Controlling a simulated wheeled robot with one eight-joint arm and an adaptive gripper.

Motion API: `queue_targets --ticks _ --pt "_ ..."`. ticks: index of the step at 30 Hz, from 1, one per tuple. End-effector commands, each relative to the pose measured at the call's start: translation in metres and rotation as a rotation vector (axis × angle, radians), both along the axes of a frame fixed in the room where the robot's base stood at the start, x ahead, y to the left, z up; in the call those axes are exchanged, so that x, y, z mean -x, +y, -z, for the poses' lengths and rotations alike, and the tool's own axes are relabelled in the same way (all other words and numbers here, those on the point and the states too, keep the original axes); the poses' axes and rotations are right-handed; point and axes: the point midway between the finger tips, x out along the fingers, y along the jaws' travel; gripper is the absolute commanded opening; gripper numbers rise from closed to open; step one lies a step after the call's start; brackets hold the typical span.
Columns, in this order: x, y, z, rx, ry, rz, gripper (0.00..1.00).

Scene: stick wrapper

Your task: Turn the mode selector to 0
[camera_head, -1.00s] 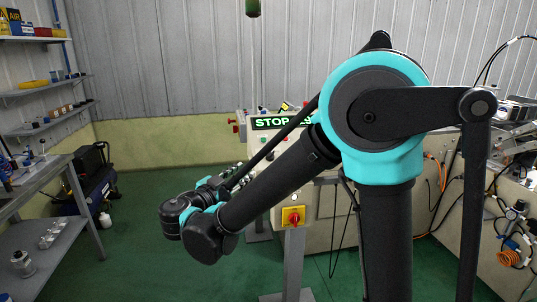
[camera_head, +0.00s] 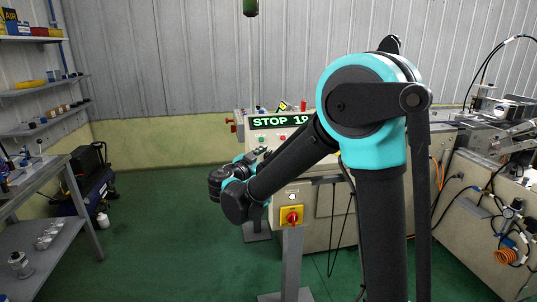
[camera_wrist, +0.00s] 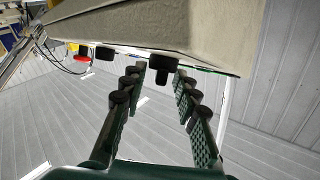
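The control panel (camera_head: 300,140) stands in the middle of the head view, with a lit display (camera_head: 281,121) starting with "STOP" and several buttons. In the wrist view, a black knob (camera_wrist: 163,68) sticks out from the panel's edge (camera_wrist: 150,30), between my fingertips in the picture. It may be the mode selector; no label is readable. My gripper (camera_wrist: 161,72) is open, its two green-backed fingers spread apart with nothing held. Contact with the knob cannot be told. In the head view, my wrist hides most of the gripper near the panel's left side.
Another black knob (camera_wrist: 105,53) and a red button (camera_wrist: 83,54) sit beside it. A red rotary switch on a yellow plate (camera_head: 292,216) is below the panel. A shelf table (camera_head: 45,200) stands left; machinery (camera_head: 470,195) stands right.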

Motion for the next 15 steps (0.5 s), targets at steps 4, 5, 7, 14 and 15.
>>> queue_targets --ticks 4,5,7,14,15 --pt "-0.0074 -0.0037 0.0001 0.0 0.0 0.0 0.3" --pt "-0.008 -0.004 0.0001 0.0 0.0 0.0 0.3" --pt "-0.0084 -0.0042 0.0001 0.0 0.0 0.0 0.3" --pt "-0.0082 -0.0041 0.0001 0.0 0.0 -0.001 0.24" --pt "-0.0082 -0.0041 0.0001 0.0 0.0 0.0 0.19"
